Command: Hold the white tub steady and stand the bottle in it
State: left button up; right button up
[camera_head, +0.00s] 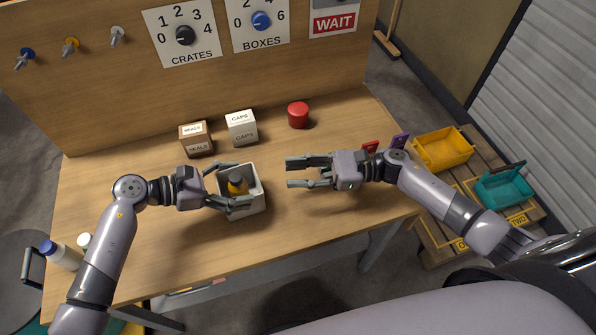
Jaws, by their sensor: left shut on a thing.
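The white tub (256,203) stands on the table, left of centre. A yellow-orange bottle (236,188) with a dark top is inside it and looks upright; its lower part is hidden by the tub and a finger. My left gripper (244,184) comes in from the left and is shut on the white tub, its fingers spread along the far and near sides. My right gripper (290,173) is open and empty, to the right of the tub and apart from it, with its fingers pointing left.
A brown seals box (196,140), a white caps box (242,128) and a red round button (298,115) stand along the back. White bottles (62,255) are at the left edge. Yellow (442,150) and teal (503,187) crates sit on a pallet at right. The front-right tabletop is clear.

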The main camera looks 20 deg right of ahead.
pick_arm(q)
jog(key=o, duration=0.7)
jog(key=shift+a+f, duration=0.1)
jog(key=shift+f, duration=0.15)
jog(key=o, duration=0.5)
jog(key=shift+w, duration=0.1)
jog(key=shift+r, duration=0.1)
jog(key=v, duration=1.2)
